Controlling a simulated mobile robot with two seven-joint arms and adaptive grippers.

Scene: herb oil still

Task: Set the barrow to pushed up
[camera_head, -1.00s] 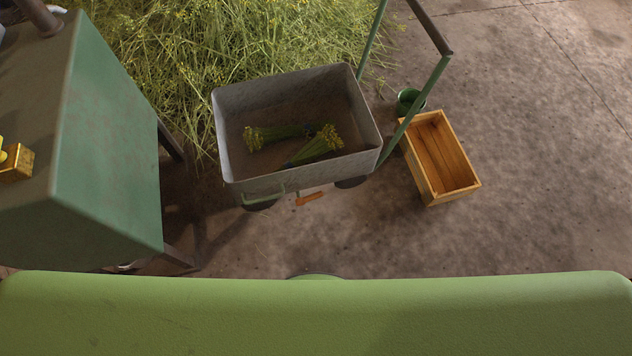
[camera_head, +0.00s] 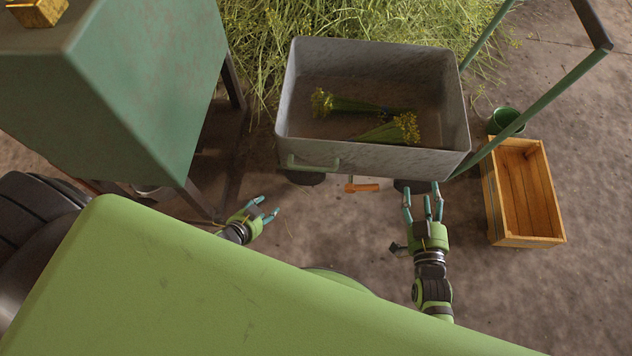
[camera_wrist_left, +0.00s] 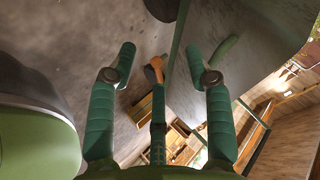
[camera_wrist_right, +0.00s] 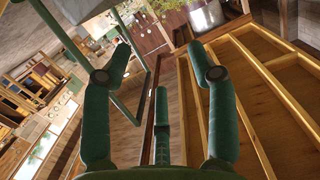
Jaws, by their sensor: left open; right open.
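The barrow (camera_head: 370,158) is a grey metal tray on dark wheels, with a green push frame (camera_head: 540,90) rising at its right. Two bundles of yellow-flowered herbs (camera_head: 385,130) lie in it. A small green handle (camera_head: 314,165) and an orange lever (camera_head: 362,188) sit on its near side. My left gripper (camera_head: 268,208) is open and empty, below and left of the barrow, apart from it. My right gripper (camera_head: 422,194) is open and empty just in front of the barrow's near right corner; I cannot tell whether it touches. The left wrist view also shows the orange lever (camera_wrist_left: 154,68).
A green box-shaped unit on legs (camera_head: 150,85) stands at the left. A wooden crate (camera_head: 528,240) and a green pot (camera_head: 506,118) stand right of the barrow. Cut herbs (camera_head: 350,18) are heaped behind it. The floor between my grippers is clear.

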